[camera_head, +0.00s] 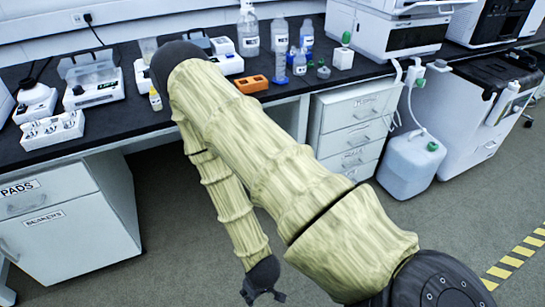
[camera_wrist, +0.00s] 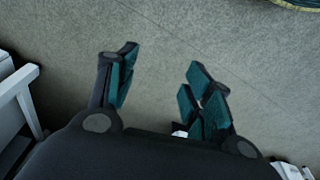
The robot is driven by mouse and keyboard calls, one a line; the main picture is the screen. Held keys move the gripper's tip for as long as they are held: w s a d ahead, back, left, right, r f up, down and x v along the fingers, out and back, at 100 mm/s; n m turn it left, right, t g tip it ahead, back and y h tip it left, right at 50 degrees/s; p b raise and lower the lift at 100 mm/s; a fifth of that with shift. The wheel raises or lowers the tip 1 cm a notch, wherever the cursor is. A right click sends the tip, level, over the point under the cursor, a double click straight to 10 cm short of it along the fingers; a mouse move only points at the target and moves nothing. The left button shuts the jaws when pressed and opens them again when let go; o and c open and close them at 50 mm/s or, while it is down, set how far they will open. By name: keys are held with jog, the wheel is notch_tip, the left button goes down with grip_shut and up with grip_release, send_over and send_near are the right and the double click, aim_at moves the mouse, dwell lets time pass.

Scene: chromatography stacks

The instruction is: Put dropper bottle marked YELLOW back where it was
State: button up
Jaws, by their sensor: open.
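A small bottle with a yellow part (camera_head: 155,99) stands on the dark bench top, just left of my arm in the head view. Its label is too small to read, so I cannot tell whether it is the dropper bottle marked YELLOW. My gripper (camera_head: 263,292) hangs low over the floor in front of the bench, well away from the bottles. In the wrist view my gripper (camera_wrist: 160,68) has its fingers spread, with only grey floor between the tips. My arm hides part of the bench.
A tray of small glassware (camera_head: 50,130) sits at left. Drawer units (camera_head: 352,120) and a jug (camera_head: 410,165) stand below. The front floor is clear.

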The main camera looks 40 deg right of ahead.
jog(key=s+f+g, duration=0.1)
jog(key=s+g, duration=0.1)
jog(key=s, duration=0.6)
jog(key=shift+a+f, duration=0.15)
jog(key=shift+a, duration=0.1)
dwell(1.2)
